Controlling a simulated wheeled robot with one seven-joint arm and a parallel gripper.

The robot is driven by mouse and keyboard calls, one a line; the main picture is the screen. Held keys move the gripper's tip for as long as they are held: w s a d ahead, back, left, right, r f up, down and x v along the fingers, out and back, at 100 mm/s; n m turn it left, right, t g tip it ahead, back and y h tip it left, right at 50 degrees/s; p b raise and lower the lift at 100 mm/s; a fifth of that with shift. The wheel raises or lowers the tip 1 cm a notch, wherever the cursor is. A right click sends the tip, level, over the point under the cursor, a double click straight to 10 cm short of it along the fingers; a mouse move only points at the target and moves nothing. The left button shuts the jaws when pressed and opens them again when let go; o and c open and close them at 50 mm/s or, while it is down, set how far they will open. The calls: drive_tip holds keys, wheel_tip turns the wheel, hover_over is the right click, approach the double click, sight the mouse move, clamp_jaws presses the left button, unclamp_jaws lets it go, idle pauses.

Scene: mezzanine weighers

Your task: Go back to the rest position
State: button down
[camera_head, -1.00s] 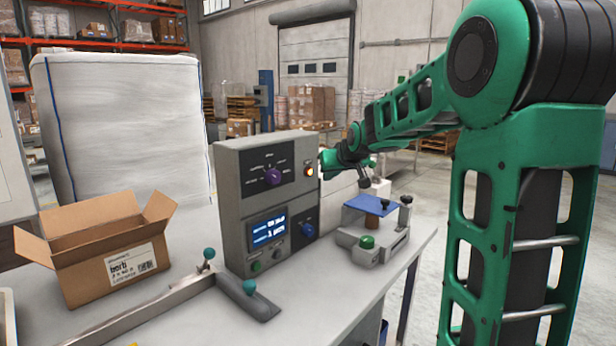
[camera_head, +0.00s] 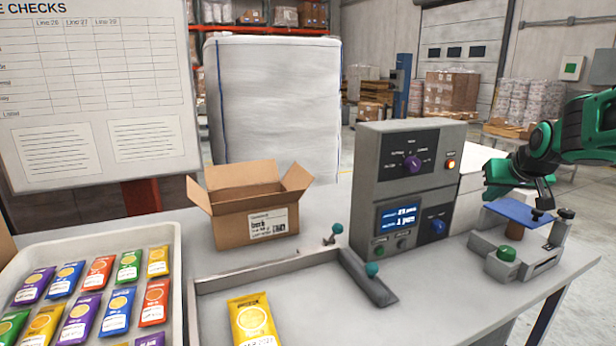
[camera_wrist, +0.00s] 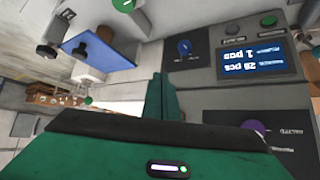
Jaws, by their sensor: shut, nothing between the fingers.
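My gripper (camera_head: 541,208) is at the right of the head view, at the end of my green arm. It is shut and empty, its tip just above the blue plate (camera_head: 519,211) of the small bench device (camera_head: 517,257); I cannot tell whether they touch. The grey control box (camera_head: 404,190) stands just left of it, with a purple knob, a lit orange lamp, a blue screen and a blue knob. In the wrist view the box (camera_wrist: 215,75) appears upside down, along with the blue plate (camera_wrist: 100,43).
An open cardboard box (camera_head: 252,212) stands behind the metal rail (camera_head: 285,262). A white tray (camera_head: 178,275) of several coloured sachets is at the left front. A yellow sachet (camera_head: 252,322) lies on the table beside it. A whiteboard (camera_head: 95,90) stands behind.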

drive_tip(key=s+a+f+m+g, duration=0.1)
drive_tip(key=s+a+f+g, duration=0.1)
drive_tip(key=s, duration=1)
drive_tip(key=s+a+f+m+g+y, duration=0.1)
drive_tip(key=s+a+f+g, duration=0.2)
drive_tip(key=s+f, duration=0.4)
drive_tip(key=s+a+f+m+g+y, duration=0.1)
drive_tip(key=s+a+f+g, duration=0.2)
drive_tip(key=s, duration=1.5)
drive_tip(key=shift+a+f+m+g, duration=0.2)
drive_tip(key=shift+f+m+g, duration=0.1)
drive_tip(key=shift+f+g, duration=0.3)
drive_tip(key=shift+f, duration=0.1)
